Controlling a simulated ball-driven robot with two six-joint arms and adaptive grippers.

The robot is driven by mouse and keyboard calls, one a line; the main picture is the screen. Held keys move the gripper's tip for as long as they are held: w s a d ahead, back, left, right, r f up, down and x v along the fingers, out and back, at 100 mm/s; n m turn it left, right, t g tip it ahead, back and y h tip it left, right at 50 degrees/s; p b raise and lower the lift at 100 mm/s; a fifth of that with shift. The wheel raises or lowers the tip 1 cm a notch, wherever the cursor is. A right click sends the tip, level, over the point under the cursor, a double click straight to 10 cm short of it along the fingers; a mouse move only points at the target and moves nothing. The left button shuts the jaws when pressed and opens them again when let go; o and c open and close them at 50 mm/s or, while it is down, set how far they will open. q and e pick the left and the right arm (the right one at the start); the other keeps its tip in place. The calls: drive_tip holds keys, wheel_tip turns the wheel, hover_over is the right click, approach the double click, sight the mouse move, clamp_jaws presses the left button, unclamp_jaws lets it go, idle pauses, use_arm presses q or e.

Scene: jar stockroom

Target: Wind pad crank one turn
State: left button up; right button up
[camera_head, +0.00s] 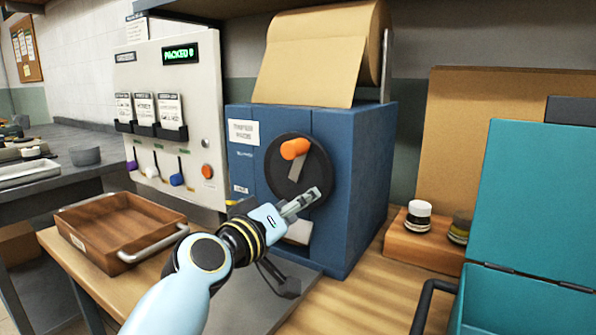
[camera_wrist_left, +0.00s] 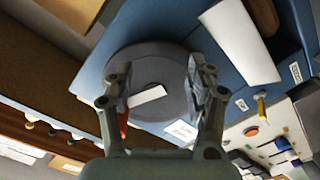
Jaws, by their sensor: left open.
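The blue pad machine (camera_head: 352,190) stands on the wooden bench with a dark round crank disc (camera_head: 318,165) on its front. An orange crank knob (camera_head: 295,149) sticks out near the top of the disc. My left gripper (camera_head: 312,198) is in front of the lower part of the disc, below the knob and apart from it. In the left wrist view the disc (camera_wrist_left: 150,52) lies beyond my open, empty left gripper (camera_wrist_left: 160,80). The orange knob (camera_wrist_left: 123,124) is partly hidden behind one finger there. My right gripper is not in view.
A brown paper roll (camera_head: 318,55) sits on the machine. A white pad-like piece (camera_head: 298,232) shows below the disc. A wooden tray (camera_head: 125,222) stands left, under a lever panel (camera_head: 180,80). A teal box (camera_head: 530,200) and small jars (camera_head: 418,217) stand right.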

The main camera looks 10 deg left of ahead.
use_arm(q)
drive_tip(key=shift+d+r+n, duration=0.15)
drive_tip(key=shift+d+r, duration=0.2)
drive_tip(key=shift+d, duration=0.3)
drive_tip(key=shift+d+r+n, duration=0.15)
drive_tip(key=shift+d+r, duration=0.2)
drive_tip(key=shift+d, duration=0.25)
drive_tip(key=v, duration=0.9)
drive_tip(key=shift+f, duration=0.25)
